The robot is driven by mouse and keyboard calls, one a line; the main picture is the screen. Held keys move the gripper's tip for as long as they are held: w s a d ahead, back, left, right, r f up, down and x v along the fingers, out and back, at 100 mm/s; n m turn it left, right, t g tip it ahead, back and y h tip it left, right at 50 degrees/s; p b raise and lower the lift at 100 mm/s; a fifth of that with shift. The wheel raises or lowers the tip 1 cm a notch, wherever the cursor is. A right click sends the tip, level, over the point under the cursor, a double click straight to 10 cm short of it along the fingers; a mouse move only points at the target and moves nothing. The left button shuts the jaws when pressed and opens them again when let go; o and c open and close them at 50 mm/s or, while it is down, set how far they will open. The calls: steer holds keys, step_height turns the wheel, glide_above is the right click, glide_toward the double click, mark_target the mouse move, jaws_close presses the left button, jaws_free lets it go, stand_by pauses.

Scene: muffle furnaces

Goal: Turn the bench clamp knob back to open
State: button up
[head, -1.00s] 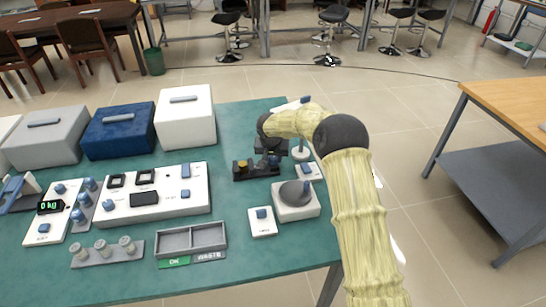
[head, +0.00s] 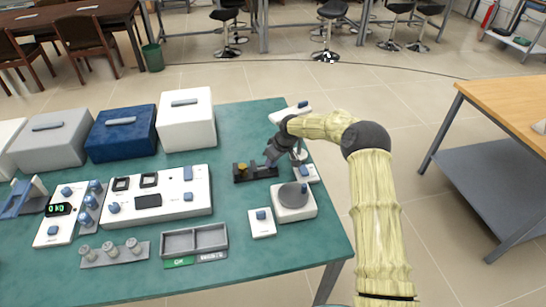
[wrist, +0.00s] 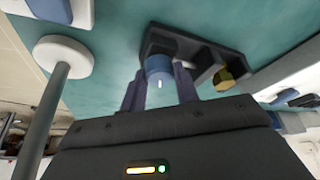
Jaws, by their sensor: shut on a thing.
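The bench clamp is a dark block (head: 252,177) near the right side of the green bench, with a brass-yellow piece (head: 243,168) at its left end. In the wrist view its dark body (wrist: 190,45) lies just past my fingers, with the yellow piece (wrist: 223,77) to the right. The blue clamp knob (wrist: 158,66) with a white mark sits between my two fingers. My gripper (wrist: 159,88) is shut on this knob. In the head view my gripper (head: 271,158) reaches the clamp's right end at a slant and hides the knob.
A balance with a round grey pan (head: 293,196) stands close in front of the clamp. A white stand with a grey rod (wrist: 62,55) is left of my gripper in the wrist view. A long white panel (head: 160,205) lies to the left. Furnace boxes (head: 187,125) stand behind it.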

steer(key=n+g, duration=0.1)
steer(key=n, duration=0.2)
steer(key=shift+w+d+y, duration=0.1)
steer(key=shift+w+y, duration=0.05)
steer(key=shift+y, duration=0.25)
steer(key=shift+n, duration=0.4)
steer(key=o, duration=1)
steer(key=shift+c, duration=0.2)
steer(key=shift+d+r+b, duration=0.2)
steer(key=shift+r+b, duration=0.2)
steer(key=shift+b+v, duration=0.45)
steer(key=shift+v, duration=0.75)
steer(key=s+d, duration=0.1)
steer(key=d, duration=0.2)
steer(key=s+d+b, duration=0.1)
steer(key=s+d, duration=0.1)
steer(key=d, duration=0.2)
steer(key=s+d, duration=0.1)
steer(key=d, duration=0.3)
steer(key=shift+s+f+b, duration=0.1)
steer(key=shift+s+b, duration=0.15)
steer(key=shift+b, duration=0.1)
